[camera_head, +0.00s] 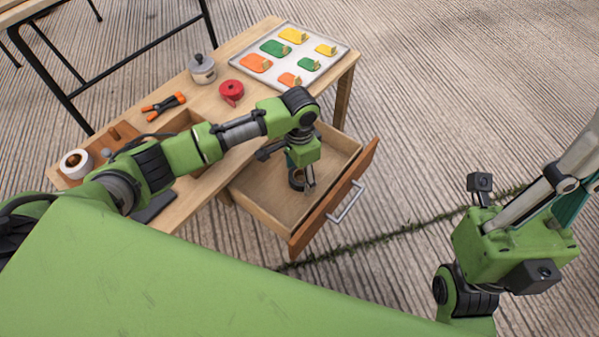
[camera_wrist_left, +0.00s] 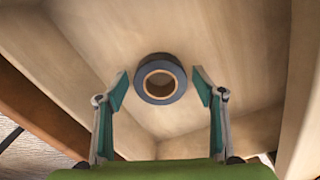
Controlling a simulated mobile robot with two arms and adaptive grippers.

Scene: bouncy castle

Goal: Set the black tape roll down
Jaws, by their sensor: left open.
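The black tape roll (camera_wrist_left: 143,82) lies flat on the bare floor of the open wooden drawer (camera_head: 265,195). It shows its brown core in the left wrist view. In the head view the roll (camera_head: 296,180) is partly hidden behind my left gripper (camera_head: 303,178). My left gripper points down into the drawer. In the left wrist view its two fingers (camera_wrist_left: 160,78) are spread, one on each side of the roll, with gaps between them and it. My right gripper (camera_head: 555,195) is raised at the far right, away from the desk; its fingertips are out of frame.
The desk (camera_head: 205,100) carries a tray of coloured pieces (camera_head: 290,52), a red tape roll (camera_head: 231,90), a metal pot (camera_head: 201,68), orange-handled pliers (camera_head: 163,106) and a white tape roll (camera_head: 76,163). The drawer's wooden front (camera_head: 330,205) and side walls surround my left gripper.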

